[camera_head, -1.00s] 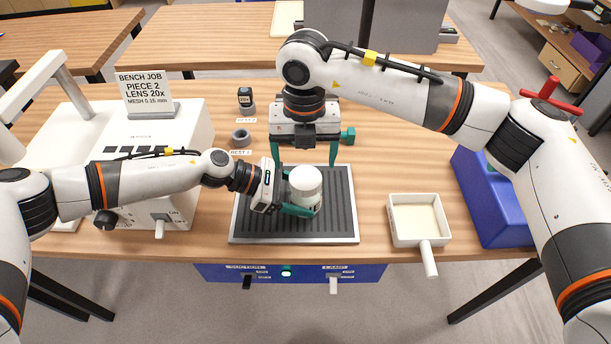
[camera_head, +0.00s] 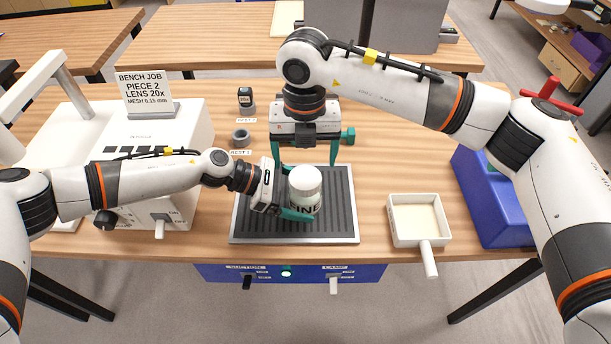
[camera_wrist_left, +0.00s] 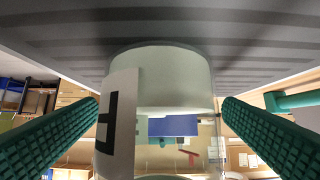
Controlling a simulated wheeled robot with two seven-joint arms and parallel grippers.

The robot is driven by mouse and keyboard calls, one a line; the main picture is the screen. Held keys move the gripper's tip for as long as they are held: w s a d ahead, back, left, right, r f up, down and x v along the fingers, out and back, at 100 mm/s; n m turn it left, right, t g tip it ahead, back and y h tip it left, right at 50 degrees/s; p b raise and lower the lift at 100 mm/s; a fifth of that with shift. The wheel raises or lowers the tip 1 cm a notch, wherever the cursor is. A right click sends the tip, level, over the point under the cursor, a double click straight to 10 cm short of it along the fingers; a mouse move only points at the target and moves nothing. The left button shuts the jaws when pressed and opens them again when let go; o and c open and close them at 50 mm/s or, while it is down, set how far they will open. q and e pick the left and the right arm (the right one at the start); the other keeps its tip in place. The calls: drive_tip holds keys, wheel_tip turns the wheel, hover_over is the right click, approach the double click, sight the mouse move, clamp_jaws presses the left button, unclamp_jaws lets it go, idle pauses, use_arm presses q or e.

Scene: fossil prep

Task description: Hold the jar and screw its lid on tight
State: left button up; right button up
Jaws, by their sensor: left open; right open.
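The jar (camera_head: 303,201) stands upright on the dark ribbed mat (camera_head: 338,215), with a white lid (camera_head: 305,178) on top. Its label reads "FINE" in the head view. My left gripper (camera_head: 301,194) is open, with one teal finger on each side of the jar. In the left wrist view the jar (camera_wrist_left: 165,85) sits between both fingers, with a gap visible at each side. Whether the lid is fully seated cannot be told. My right gripper (camera_head: 304,160) is open and empty, fingers pointing down, just behind the jar.
A white handled tray (camera_head: 392,232) sits right of the mat, near a blue box (camera_head: 480,205). A white machine (camera_head: 180,150) with a sign stands at the left. A dark ring (camera_head: 241,137) and small "20x" piece (camera_head: 245,97) lie behind the mat.

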use_arm(q)
drive_tip(key=v, duration=1.2)
drive_tip(key=shift+s+f, duration=0.1)
